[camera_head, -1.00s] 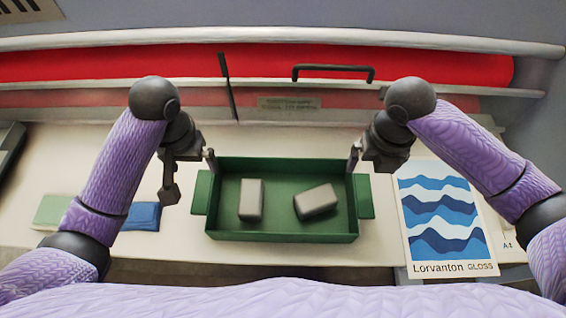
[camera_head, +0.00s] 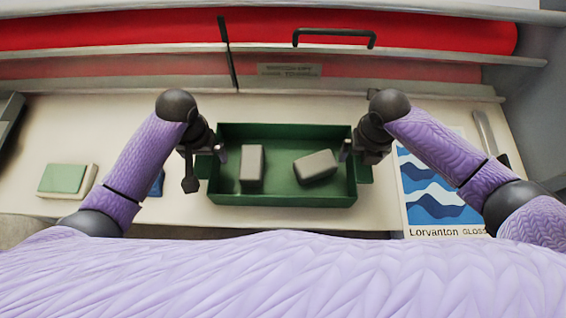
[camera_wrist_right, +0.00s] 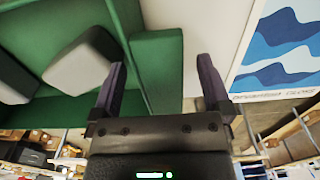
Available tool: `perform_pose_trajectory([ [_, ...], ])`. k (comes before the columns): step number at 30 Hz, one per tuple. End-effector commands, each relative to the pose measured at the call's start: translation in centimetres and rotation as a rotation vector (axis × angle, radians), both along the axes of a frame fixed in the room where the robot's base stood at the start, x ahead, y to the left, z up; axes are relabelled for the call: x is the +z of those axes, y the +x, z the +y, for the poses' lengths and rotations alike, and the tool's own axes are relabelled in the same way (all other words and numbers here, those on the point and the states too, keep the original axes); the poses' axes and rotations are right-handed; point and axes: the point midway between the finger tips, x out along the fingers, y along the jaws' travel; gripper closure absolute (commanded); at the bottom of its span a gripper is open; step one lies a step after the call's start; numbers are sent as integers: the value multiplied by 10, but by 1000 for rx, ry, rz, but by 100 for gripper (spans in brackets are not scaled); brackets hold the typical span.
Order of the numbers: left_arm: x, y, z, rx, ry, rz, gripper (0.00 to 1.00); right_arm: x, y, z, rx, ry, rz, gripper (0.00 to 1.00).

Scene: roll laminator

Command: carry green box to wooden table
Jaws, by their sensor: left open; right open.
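The green box (camera_head: 290,198) is an open tray with a flat ledge on each short side. It rests on the pale worktop, with two grey blocks (camera_head: 251,165) (camera_head: 315,167) lying in it. My left gripper (camera_head: 204,166) is open at the box's left ledge. My right gripper (camera_head: 356,153) is open at the right ledge. In the right wrist view, the fingers of my right gripper (camera_wrist_right: 162,70) stand apart on either side of the ledge of the green box (camera_wrist_right: 157,60). Whether they touch it I cannot tell. No wooden table can be made out.
The laminator with its red roller (camera_head: 120,30) and black handle (camera_head: 335,36) stands behind the box. A Lorvanton Gloss poster sheet (camera_head: 435,208) lies to the right. A green-topped block (camera_head: 66,179) and a partly hidden blue item lie to the left.

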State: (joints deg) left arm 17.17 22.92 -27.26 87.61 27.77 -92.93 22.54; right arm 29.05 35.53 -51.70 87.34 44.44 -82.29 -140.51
Motion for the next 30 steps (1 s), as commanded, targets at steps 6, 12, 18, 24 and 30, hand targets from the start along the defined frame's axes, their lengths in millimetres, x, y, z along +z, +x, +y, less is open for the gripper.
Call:
perform_pose_trajectory([
  [6, -5, 0, 0, -1, 1, 0, 1, -5, 0, 0, 1, 0, 1, 1],
  [12, -5, 0, 0, -1, 1, 0, 14, -5, 0, 0, 0, 0, 1, 14],
  [18, -4, 0, 0, 0, 1, 0, 57, -4, 0, 0, 0, 0, 0, 57],
  [24, -4, 0, 0, 0, 1, 0, 99, -4, 0, 0, 0, 0, 0, 99],
  [30, -4, 0, 0, 0, 1, 0, 100, -4, 0, 0, 0, 0, 0, 100],
])
